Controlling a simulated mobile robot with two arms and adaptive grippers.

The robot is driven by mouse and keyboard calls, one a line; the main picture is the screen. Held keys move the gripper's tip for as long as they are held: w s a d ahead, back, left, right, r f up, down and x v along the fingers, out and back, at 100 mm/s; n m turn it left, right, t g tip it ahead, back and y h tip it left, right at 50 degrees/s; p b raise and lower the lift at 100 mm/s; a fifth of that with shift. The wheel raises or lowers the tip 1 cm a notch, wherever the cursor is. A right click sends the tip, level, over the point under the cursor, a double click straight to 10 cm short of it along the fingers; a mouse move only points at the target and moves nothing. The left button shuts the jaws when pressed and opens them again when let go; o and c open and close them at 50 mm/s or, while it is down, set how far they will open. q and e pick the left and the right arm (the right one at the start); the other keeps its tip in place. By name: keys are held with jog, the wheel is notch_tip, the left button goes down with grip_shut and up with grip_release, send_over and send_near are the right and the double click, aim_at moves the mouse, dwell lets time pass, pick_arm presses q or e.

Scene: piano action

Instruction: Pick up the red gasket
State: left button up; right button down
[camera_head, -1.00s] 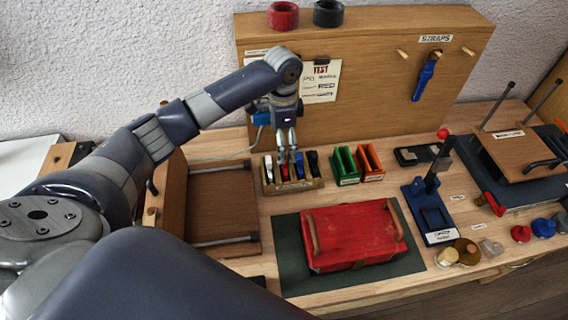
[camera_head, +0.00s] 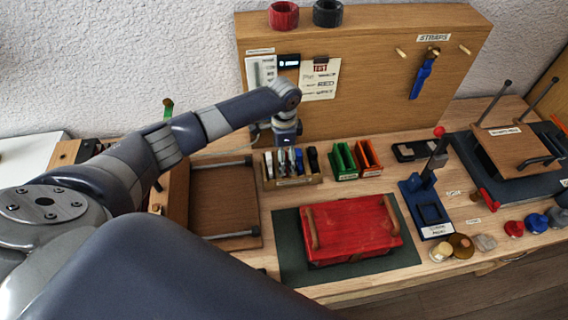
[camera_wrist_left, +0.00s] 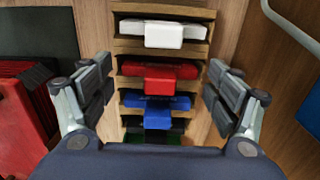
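The red gasket appears to be the flat red piece (camera_wrist_left: 160,78) in a small wooden rack (camera_wrist_left: 208,14). In the left wrist view it lies between a white piece (camera_wrist_left: 163,35) and a blue piece (camera_wrist_left: 157,111). My left gripper (camera_wrist_left: 160,68) is open and empty above the rack, with its fingers apart on either side. In the head view, the left gripper (camera_head: 290,158) is at the rack (camera_head: 292,183) and partly hides its slots, so the red piece is hard to make out there. My right gripper is not in view.
Green (camera_head: 343,161) and orange (camera_head: 369,157) holders stand right of the rack. A red box (camera_head: 355,230) on a dark mat (camera_head: 290,250) lies in front. A wooden tray (camera_head: 222,200) is to the left. The upright strap board (camera_head: 380,75) stands close behind.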

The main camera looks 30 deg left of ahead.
pick_arm(q)
jog(key=shift+s, duration=0.2)
jog(key=c, duration=1.5)
jog(key=shift+c, duration=0.2)
